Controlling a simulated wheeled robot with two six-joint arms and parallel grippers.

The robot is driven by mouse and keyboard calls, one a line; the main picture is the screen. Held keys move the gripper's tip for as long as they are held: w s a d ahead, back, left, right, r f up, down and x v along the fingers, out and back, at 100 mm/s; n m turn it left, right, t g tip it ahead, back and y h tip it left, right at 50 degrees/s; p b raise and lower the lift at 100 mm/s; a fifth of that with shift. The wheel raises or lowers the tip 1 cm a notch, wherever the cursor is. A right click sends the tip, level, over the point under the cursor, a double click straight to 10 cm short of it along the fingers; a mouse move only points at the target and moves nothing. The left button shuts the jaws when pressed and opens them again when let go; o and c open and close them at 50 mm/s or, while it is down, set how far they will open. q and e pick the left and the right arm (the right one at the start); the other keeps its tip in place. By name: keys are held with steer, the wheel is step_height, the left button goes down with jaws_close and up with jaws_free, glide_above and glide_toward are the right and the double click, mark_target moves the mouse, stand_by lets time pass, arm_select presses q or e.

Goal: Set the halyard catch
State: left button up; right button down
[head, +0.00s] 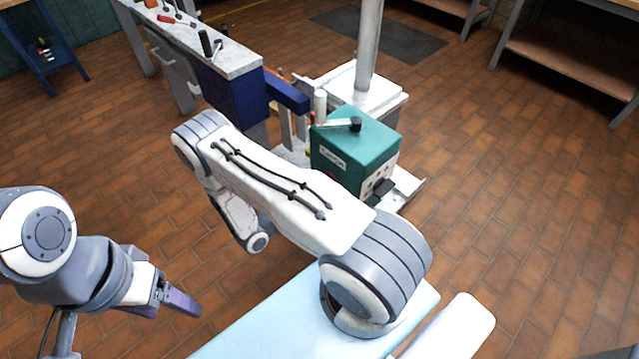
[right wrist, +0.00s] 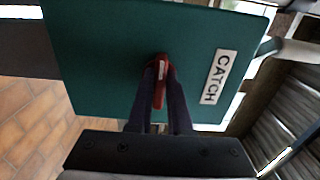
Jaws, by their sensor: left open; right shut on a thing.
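The teal box (head: 352,142) stands at the foot of the mast (head: 369,45). It has a white label and a black-tipped lever (head: 340,124) on top. In the right wrist view, the teal face (right wrist: 110,65) carries a white label reading CATCH (right wrist: 219,77), and a red catch lever (right wrist: 160,85) sticks out beside it. My right gripper (right wrist: 158,95) is shut on the red lever, a finger on each side. In the head view my right arm hides that gripper and the lever. My left gripper (head: 165,302) is open and empty at the lower left, far from the box.
A bench with a pale top (head: 222,58) holding several tools stands behind my right arm, with a blue beam reaching toward the box. A light blue surface (head: 275,325) lies in front. Shelves (head: 565,62) stand at the upper right. The tiled floor right of the box is clear.

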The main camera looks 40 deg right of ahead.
steer(key=shift+f, duration=0.1)
stand_by(0.3)
steer(key=c, duration=0.8)
jaws_free()
steer(key=shift+c, duration=0.2)
steer(key=a, duration=1)
steer(key=shift+s+a, duration=0.25)
steer(key=shift+s, duration=0.15)
